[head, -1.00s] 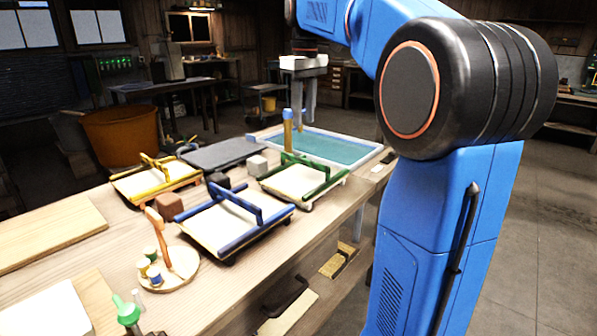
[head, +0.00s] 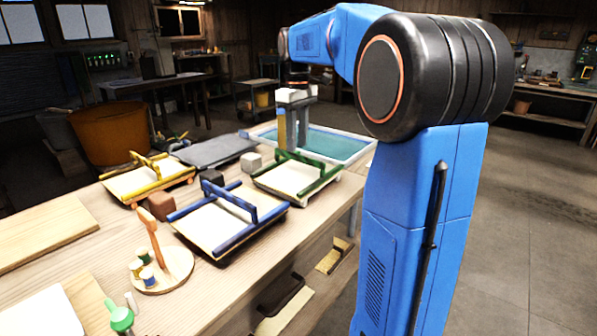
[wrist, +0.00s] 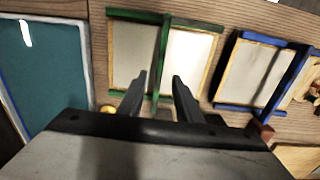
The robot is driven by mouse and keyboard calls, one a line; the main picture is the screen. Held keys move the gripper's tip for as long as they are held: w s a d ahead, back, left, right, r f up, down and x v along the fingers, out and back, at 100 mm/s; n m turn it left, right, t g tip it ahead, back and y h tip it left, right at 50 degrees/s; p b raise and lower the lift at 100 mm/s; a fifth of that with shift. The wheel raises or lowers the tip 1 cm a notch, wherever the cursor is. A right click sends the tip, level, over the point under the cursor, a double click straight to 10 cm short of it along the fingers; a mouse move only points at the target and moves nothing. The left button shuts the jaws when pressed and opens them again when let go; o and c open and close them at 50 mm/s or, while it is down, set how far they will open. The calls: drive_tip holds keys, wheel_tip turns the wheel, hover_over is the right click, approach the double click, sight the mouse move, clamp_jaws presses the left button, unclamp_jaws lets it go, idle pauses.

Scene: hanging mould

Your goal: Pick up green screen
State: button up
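The green screen (head: 287,178) is a pale panel in a frame with green end bars and a raised green handle bar. It lies flat on the wooden bench, in front of the teal vat. My gripper (head: 293,145) points down above and just behind it. In the wrist view, the green screen (wrist: 190,62) lies below the gripper (wrist: 159,76). Its two fingers are apart and empty, and the green handle bar shows between them. The near end of the handle is partly hidden behind the gripper body. I cannot tell the exact gap in height.
A blue screen (head: 210,222) lies in front left, and a yellow one (head: 122,188) further left. The blue-rimmed vat (head: 366,151) is behind the green screen. A grey mat (head: 217,152), small blocks and a round wooden stand (head: 178,273) also occupy the bench (head: 90,258).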

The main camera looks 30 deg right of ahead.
sight(299, 155)
drive_tip(key=shift+s+d+f, duration=0.1)
drive_tip(key=shift+s+f, duration=0.05)
drive_tip(key=shift+f, duration=3.05)
clamp_jaws()
